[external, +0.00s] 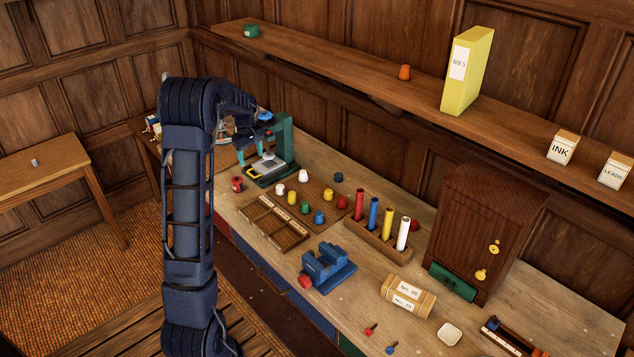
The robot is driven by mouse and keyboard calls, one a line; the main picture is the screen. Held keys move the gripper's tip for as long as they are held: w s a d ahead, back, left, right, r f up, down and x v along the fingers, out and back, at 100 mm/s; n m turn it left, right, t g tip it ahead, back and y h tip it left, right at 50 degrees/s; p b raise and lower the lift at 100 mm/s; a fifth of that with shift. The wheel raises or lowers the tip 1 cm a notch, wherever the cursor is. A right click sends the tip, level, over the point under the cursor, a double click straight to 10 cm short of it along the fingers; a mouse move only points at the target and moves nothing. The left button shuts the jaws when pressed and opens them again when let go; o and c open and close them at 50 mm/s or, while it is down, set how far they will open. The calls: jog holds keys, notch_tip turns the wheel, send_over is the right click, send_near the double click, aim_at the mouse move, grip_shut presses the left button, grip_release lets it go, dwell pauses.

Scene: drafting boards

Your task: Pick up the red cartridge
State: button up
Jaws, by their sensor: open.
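A tall red cylinder (358,205), which looks like the red cartridge, stands upright in a wooden rack (377,247) on the workbench. Blue, yellow and white cylinders stand in a row beside it. My gripper (255,148) is open, pointing down over the far left part of the bench, beside a green press-like device (284,148). It is well to the left of the rack and apart from the red cylinder. The arm partly hides the area around the gripper, and I see nothing between the fingers.
A small red pot (237,184) stands near the green device. A brown cabinet (485,220) stands right of the rack. A shelf (330,58) overhangs the back.

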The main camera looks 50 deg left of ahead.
aim_at(237, 179)
jog(key=a+f+n, duration=0.1)
jog(key=a+f, duration=0.1)
jog(key=a, duration=0.1)
jog(key=s+a+f+n, duration=0.1)
jog(key=a+f, duration=0.1)
jog(key=a, duration=0.1)
jog(key=s+a+f, duration=0.1)
jog(key=a+f, duration=0.2)
jog(key=shift+a+n+g, duration=0.25)
jog(key=shift+n+g, duration=0.05)
jog(key=shift+n, duration=0.1)
jog(key=shift+s+a+f, duration=0.1)
jog(key=shift+a+f, duration=0.05)
jog(key=shift+f, duration=2.65)
jog(key=shift+s+a+f, duration=0.1)
jog(key=shift+f, duration=2.65)
jog(key=c, duration=1.1)
